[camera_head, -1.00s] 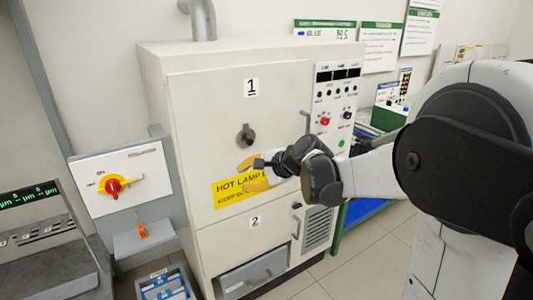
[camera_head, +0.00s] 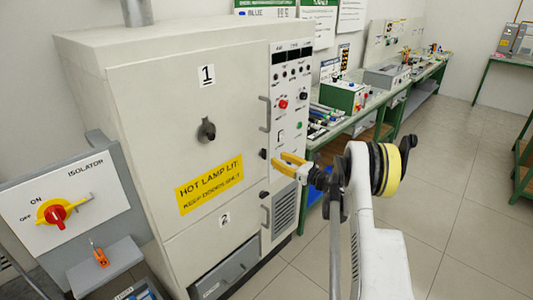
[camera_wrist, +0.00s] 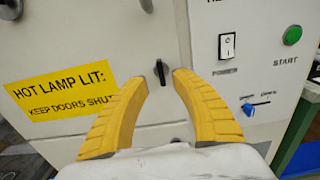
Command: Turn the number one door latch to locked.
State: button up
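The number one door (camera_head: 150,110) is the upper door of a cream cabinet, marked with a 1. A small black latch (camera_head: 263,153) sits at this door's right edge. In the wrist view the latch (camera_wrist: 161,72) stands roughly upright, just between the yellow fingertips in the picture. My gripper (camera_head: 279,163) is open and empty, with its fingers pointing at the cabinet front; touch with the latch cannot be told. A second black latch (camera_head: 264,194) is lower, by the number two door (camera_head: 235,240).
A dark round knob (camera_head: 206,130) is on the upper door. A grey handle (camera_head: 265,113) is above the latch. A control panel with a power switch (camera_wrist: 227,46) and green start button (camera_wrist: 292,35) lies right of it. An isolator (camera_head: 60,212) is at left. Open floor lies right.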

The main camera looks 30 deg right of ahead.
aim_at(266, 152)
jog(key=b+x, duration=0.1)
jog(key=x, duration=0.7)
jog(key=shift+w+a+b, duration=0.1)
jog(key=shift+w+b, duration=0.15)
jog(key=shift+b, duration=0.1)
jog(key=shift+c, duration=0.5)
grip_shut()
